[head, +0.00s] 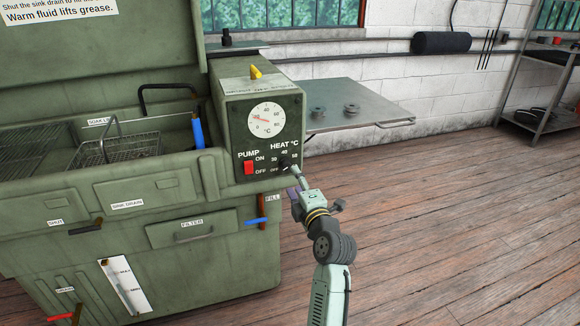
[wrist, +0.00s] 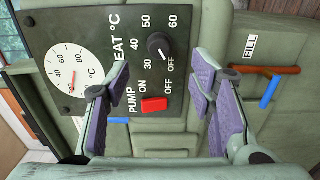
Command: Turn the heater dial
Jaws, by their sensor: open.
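The heater dial (wrist: 158,45) is a small black knob on the dark control panel, under the label HEAT °C. In the wrist view its white mark appears to point toward OFF; the numbers 30 to 60 stand around it. The dial (head: 284,161) also shows in the head view, partly behind my gripper (head: 295,176). My gripper (wrist: 161,82) is open, its purple-padded fingers on either side of the dial's position in the wrist view. The pads look short of the knob, and I see no contact.
The red pump switch (wrist: 154,105) is close to my fingers; it also shows in the head view (head: 248,168). A round temperature gauge (head: 266,118) is above the dial. A blue-handled FILL lever (head: 256,220) sits below right. Open floor lies right of the washer.

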